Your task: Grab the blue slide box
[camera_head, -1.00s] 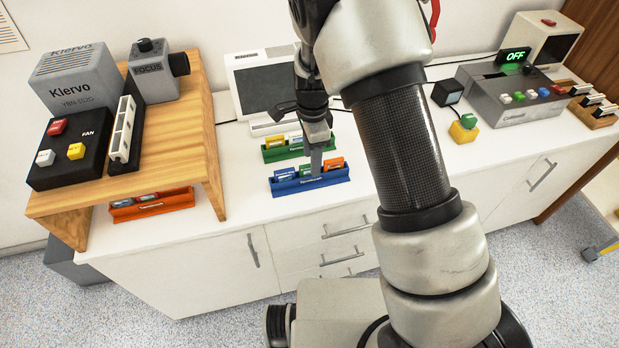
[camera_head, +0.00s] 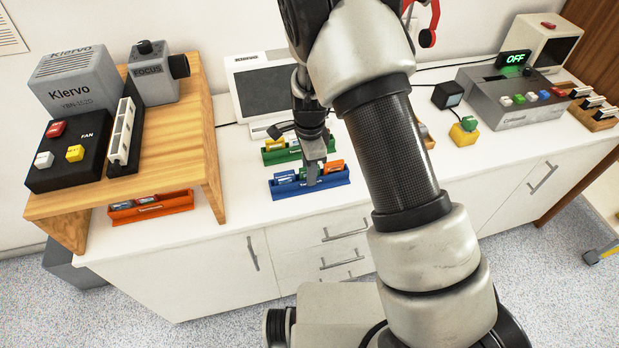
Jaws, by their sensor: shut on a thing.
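The blue slide box (camera_head: 290,190) sits on the white counter, in front of the green slide box (camera_head: 274,156). It holds blue, green and orange-topped slides. My gripper (camera_head: 313,178) points down at the middle of the blue box, with its fingers low among the slides and against the box. It is shut on the box, though the exact contact is small and partly hidden by the fingers. The box looks level and at counter height; I cannot tell whether it is clear of the surface.
An orange slide box (camera_head: 150,206) stands under the wooden stand (camera_head: 180,130) at left. A screen (camera_head: 262,90) stands behind the boxes. A grey device with coloured buttons (camera_head: 510,98) and a yellow block (camera_head: 463,132) are at right. Counter left of the blue box is clear.

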